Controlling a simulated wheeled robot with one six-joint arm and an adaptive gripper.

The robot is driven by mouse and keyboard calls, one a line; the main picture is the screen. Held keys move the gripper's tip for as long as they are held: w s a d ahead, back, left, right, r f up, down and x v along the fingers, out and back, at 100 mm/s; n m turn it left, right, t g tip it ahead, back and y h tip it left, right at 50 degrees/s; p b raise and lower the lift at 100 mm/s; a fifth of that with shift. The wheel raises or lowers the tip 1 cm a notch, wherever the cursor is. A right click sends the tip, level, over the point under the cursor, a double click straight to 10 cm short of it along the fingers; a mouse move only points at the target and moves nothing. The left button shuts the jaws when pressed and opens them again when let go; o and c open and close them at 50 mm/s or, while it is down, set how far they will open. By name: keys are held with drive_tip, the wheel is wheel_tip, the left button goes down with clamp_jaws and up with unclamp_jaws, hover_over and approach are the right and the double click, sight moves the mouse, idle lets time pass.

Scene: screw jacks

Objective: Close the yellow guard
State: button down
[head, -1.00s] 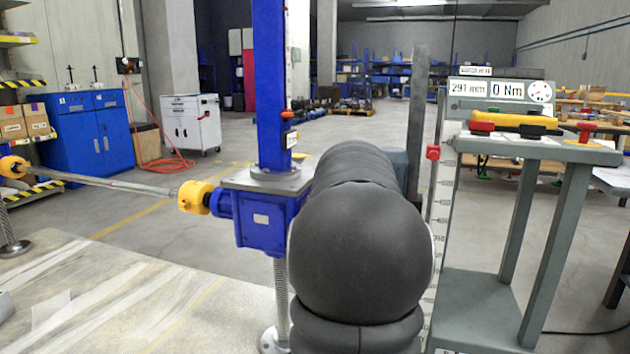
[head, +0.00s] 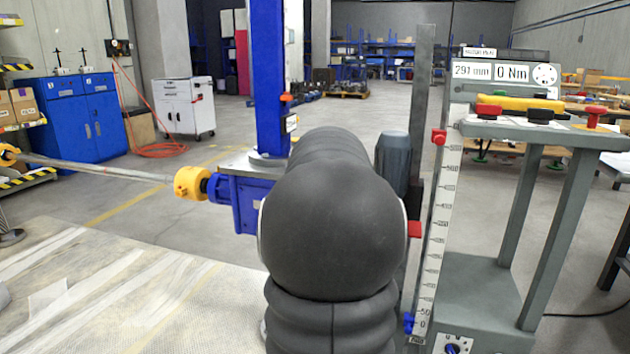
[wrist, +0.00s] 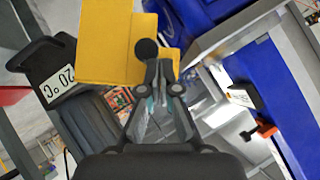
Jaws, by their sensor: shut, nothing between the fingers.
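The yellow guard (wrist: 105,40) shows in the wrist view as a flat yellow panel at the upper left, beside blue machine parts. A dark round knob (wrist: 147,48) appears in front of its right part. My gripper (wrist: 158,68) is shut and empty, its fingertips overlapping the guard's lower right part in the picture. I cannot tell whether they touch the knob or the guard. In the head view my dark arm hides the gripper and the guard. The blue screw jack gearbox (head: 222,200) shows left of my arm.
A blue column (head: 267,80) rises above the gearbox. A yellow coupling (head: 190,183) and shaft run left. A grey motor (head: 393,160) and a ruler (head: 440,215) stand right of my arm. A grey stand (head: 550,131) at right carries knobs and a display.

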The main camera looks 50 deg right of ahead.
wheel_tip(320, 180, down, 8)
drive_tip(key=w+b, duration=0.2)
drive_tip(key=b, duration=0.3)
drive_tip(key=shift+a, duration=0.45)
drive_tip(key=shift+r, duration=0.1)
drive_tip(key=w+a+r+p, duration=0.1)
drive_tip(key=a+r+p, duration=0.4)
drive_tip(key=a+r, duration=0.4)
drive_tip(key=shift+w+r, duration=0.25)
drive_tip(key=shift+w, duration=0.05)
idle(0.4)
